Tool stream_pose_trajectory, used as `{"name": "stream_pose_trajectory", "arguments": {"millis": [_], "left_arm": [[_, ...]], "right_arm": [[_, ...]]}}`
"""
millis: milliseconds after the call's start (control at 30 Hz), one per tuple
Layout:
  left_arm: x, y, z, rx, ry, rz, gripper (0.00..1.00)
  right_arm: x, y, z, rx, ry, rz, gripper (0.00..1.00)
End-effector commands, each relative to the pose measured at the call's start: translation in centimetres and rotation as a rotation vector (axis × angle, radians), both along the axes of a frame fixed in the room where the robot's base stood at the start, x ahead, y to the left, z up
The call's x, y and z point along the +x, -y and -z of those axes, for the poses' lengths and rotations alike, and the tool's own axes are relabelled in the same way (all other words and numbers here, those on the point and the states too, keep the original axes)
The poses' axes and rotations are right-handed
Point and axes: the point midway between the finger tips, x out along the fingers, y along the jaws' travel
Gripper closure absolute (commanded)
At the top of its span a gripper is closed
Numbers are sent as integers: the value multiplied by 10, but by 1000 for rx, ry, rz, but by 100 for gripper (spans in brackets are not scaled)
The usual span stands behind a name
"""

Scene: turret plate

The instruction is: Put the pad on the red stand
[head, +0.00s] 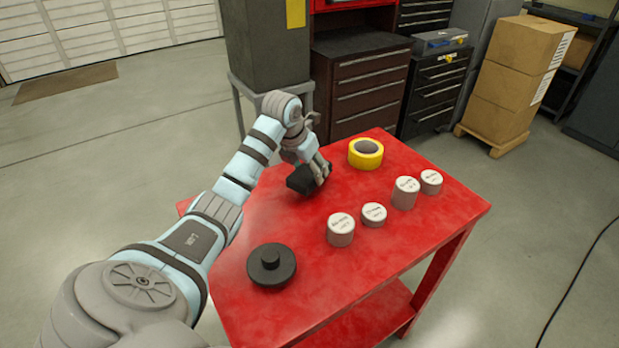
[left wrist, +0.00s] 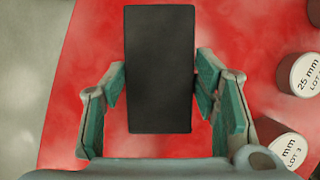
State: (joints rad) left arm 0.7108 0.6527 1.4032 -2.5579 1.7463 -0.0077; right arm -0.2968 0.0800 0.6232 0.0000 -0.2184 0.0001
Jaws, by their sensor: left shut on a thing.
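A black rectangular block (head: 301,181), which looks like the pad, is between the fingers of my left gripper (head: 318,168). In the left wrist view the block (left wrist: 160,70) stands lengthwise between the green-lined fingers of the gripper (left wrist: 160,98), which is shut on it. The red stand (head: 335,280) is a red table with a lower shelf. The block is over the far left part of its top. I cannot tell whether it touches the surface. My right gripper is not in view.
A round black plate with a knob (head: 271,264) lies near the front left of the red top. Several white-topped grey cylinders, one of them here (head: 341,230), stand along the right. A yellow tape roll (head: 365,153) sits at the back. The front middle is clear.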

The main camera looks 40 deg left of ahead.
Motion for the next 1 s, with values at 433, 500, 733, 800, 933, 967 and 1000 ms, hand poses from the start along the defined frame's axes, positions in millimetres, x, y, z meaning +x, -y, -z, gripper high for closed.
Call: {"name": "stream_pose_trajectory", "arguments": {"millis": [433,500,733,800,933,967,1000], "left_arm": [[0,1,27,0,-1,0,72],[0,1,27,0,-1,1,39],[1,1,27,0,-1,1,26],[1,1,27,0,-1,1,26],[1,1,24,0,0,1,26],[0,1,22,0,0,1,26],[-1,1,17,0,1,2,26]], "right_arm": [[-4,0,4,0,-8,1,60],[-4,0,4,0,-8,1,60],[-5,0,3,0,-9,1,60],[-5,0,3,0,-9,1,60],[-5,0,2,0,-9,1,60],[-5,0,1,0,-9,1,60],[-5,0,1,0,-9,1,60]]}}
